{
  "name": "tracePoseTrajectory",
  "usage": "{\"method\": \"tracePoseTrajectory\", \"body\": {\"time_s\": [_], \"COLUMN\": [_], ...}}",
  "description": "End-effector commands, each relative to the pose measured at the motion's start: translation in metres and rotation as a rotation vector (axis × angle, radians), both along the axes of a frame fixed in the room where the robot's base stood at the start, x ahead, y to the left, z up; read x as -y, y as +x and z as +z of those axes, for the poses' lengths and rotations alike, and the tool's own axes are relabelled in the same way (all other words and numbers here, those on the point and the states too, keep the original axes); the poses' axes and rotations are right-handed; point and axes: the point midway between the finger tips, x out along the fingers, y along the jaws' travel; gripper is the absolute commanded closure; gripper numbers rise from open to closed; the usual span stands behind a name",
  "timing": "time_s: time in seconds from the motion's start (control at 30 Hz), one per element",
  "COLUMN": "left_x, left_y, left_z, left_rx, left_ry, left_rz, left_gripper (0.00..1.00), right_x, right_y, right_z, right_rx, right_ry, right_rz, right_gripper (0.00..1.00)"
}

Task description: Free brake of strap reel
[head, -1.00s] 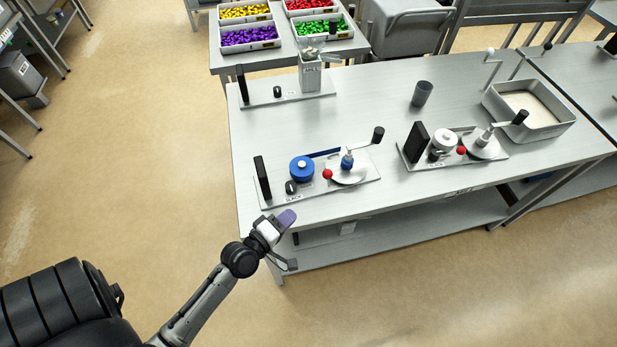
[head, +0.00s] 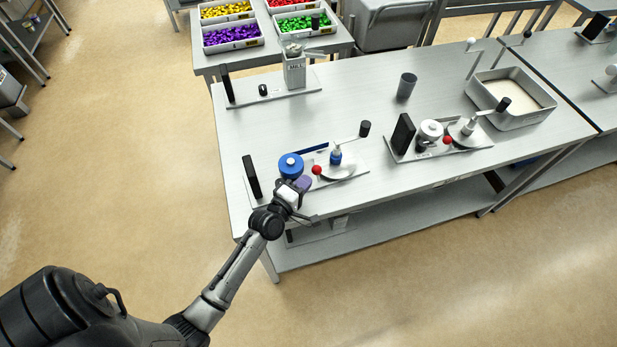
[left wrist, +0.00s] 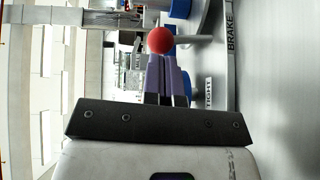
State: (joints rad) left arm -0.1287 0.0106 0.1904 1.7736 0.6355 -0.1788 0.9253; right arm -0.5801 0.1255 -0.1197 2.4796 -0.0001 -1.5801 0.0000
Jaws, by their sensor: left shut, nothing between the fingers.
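The nearer device on the bench has a grey baseplate (head: 355,173), a blue drum (head: 291,165), a blue-collared post (head: 336,156) with a black-handled crank (head: 365,128), and a red ball knob (head: 317,170). My left gripper (head: 304,183), with purple fingers, is shut and empty at the plate's front side, just left of the red ball. In the left wrist view the red ball (left wrist: 160,40) lies straight beyond the fingertips (left wrist: 162,58). I cannot tell whether they touch. Labels BRAKE (left wrist: 231,32) and TIGHT (left wrist: 209,92) show there. My right gripper is out of view.
A dark cup (head: 406,86), a tray of pale material (head: 480,97) and a mill (head: 294,70) stand farther back. The bench's front right is clear.

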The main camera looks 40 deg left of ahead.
Motion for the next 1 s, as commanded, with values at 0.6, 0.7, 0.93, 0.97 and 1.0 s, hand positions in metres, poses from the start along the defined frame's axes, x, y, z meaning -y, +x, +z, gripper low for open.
{"method": "tracePoseTrajectory", "body": {"time_s": [0.6,0.7,0.93,0.97,1.0], "left_x": [-0.002,-0.002,0.0,0.0,0.001], "left_y": [0.021,0.021,0.033,0.034,0.036], "left_z": [-0.002,-0.001,0.009,0.01,0.01], "left_rx": [0.0,-0.002,-0.065,-0.075,-0.089], "left_ry": [0.001,0.001,0.033,0.038,0.046], "left_rz": [0.0,0.0,0.0,0.0,0.0], "left_gripper": [1.0,1.0,1.0,1.0,1.0], "right_x": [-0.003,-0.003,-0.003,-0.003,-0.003], "right_y": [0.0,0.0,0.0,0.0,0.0], "right_z": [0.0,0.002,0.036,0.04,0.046], "right_rx": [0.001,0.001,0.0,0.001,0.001], "right_ry": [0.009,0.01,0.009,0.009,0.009], "right_rz": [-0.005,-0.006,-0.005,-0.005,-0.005], "right_gripper": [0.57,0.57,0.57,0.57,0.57]}}
